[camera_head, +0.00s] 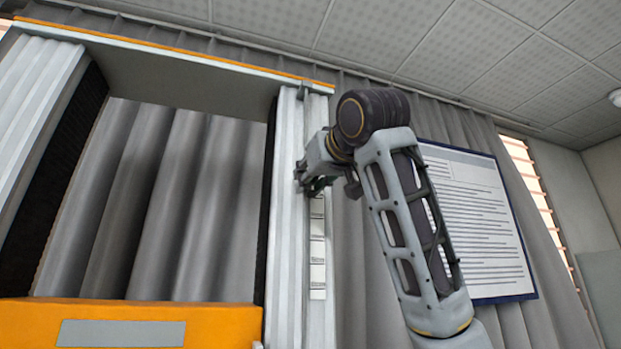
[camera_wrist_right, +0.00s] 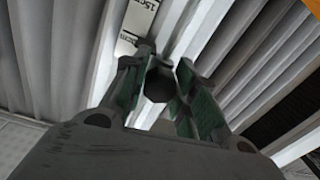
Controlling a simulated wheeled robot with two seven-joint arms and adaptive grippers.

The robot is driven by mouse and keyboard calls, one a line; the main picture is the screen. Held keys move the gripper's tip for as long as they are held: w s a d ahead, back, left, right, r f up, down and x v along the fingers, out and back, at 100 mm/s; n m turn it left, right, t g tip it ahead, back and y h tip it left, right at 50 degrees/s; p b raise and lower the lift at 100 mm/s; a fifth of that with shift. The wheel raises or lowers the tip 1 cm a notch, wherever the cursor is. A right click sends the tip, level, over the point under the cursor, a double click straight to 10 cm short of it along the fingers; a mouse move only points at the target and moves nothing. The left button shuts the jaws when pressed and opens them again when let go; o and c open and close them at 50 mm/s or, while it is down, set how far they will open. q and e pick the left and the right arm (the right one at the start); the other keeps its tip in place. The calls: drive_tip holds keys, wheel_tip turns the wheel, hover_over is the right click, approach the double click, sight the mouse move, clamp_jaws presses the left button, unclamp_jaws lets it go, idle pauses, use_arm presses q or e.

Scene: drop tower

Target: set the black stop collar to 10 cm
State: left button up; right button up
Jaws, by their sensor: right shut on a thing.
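My right gripper (camera_head: 318,182) is raised against the ribbed light-grey column of the tower, at the upper part of a white scale strip (camera_head: 318,250). In the right wrist view my right gripper (camera_wrist_right: 160,78) is shut on a small dark piece, the black stop collar (camera_wrist_right: 158,84), held between its green-padded fingers. The scale strip (camera_wrist_right: 138,18) also shows there, with a "15cm" mark just beyond the fingertips. In the head view the gripper hides the collar. The collar's exact reading cannot be told. My left gripper is not in view.
The tower's orange carriage (camera_head: 220,324) with a grey plate spans the lower left between the columns. A top beam (camera_head: 180,62) with an orange edge crosses above. A framed notice (camera_head: 485,225) hangs behind my right arm. Grey curtains line the back.

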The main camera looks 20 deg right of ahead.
clamp_jaws()
wheel_tip(320, 180, down, 10)
drive_tip(key=b, duration=0.8)
idle(0.5)
drive_tip(key=o, duration=1)
unclamp_jaws()
